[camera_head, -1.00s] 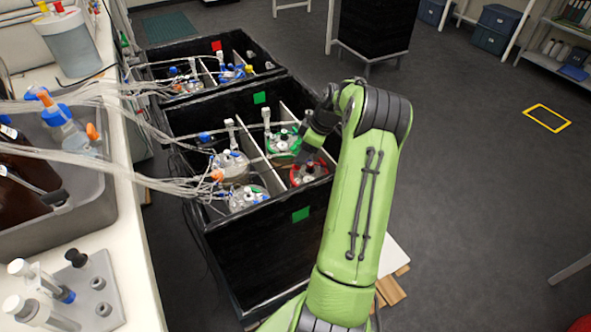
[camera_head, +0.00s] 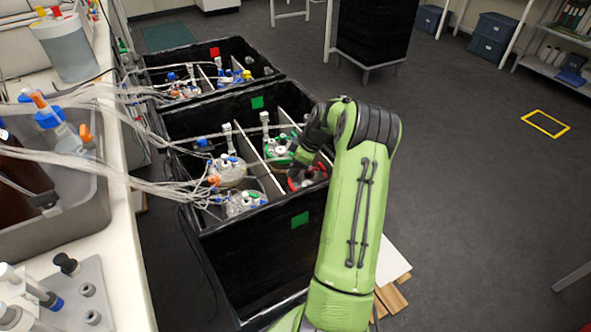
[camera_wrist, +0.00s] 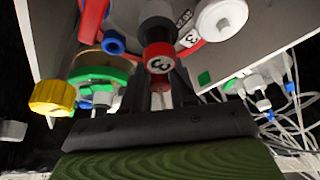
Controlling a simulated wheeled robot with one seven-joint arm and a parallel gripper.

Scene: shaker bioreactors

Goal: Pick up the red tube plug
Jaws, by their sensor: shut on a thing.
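The red tube plug (camera_wrist: 160,58), marked with a 3, is in the middle of the wrist view with a pale tube below it. My gripper (camera_wrist: 160,88) is shut on it, its dark fingers on either side. Above are the red-rimmed reactor lid and a grey-white cap (camera_wrist: 221,18). In the head view, the red-ringed bioreactor (camera_head: 306,180) sits in the near box's right compartment, with my gripper over it; the plug itself cannot be made out there.
A green-ringed bioreactor (camera_head: 281,150) stands close behind. A yellow cap (camera_wrist: 52,97) is left of my gripper in the wrist view. Clear-lidded vessels (camera_head: 243,202) with many tubes fill the box's left side. The box walls (camera_head: 270,250) surround the work area.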

